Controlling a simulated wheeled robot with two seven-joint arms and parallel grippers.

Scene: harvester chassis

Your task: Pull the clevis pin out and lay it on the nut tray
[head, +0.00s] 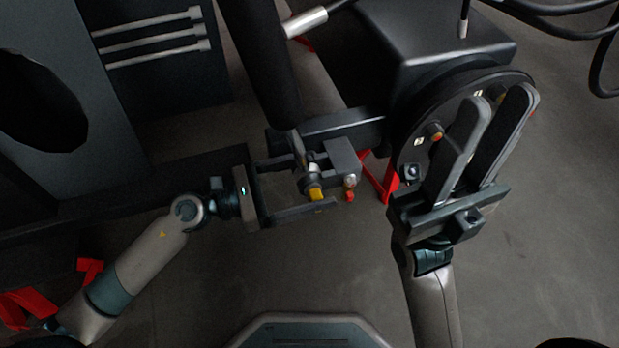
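A yellow-ended pin (316,193) sits at a grey clevis block (342,158) at the lower end of a dark cylinder (262,60). I cannot tell for sure that it is the clevis pin; a red-tipped piece (350,189) is beside it. My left gripper (318,180) is open, with one finger above and one below the yellow end; contact is not clear. My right gripper (505,92) is open, its fingers pointing up over the right part of a round dark disc (408,135). I cannot make out anything that is clearly the nut tray.
The disc carries an orange knob (434,131) and small yellow marks. A dark box-shaped housing (440,35) stands behind it. Dark chassis panels (100,80) fill the left. Cables (560,12) hang at the top right. The floor (560,230) at right is clear.

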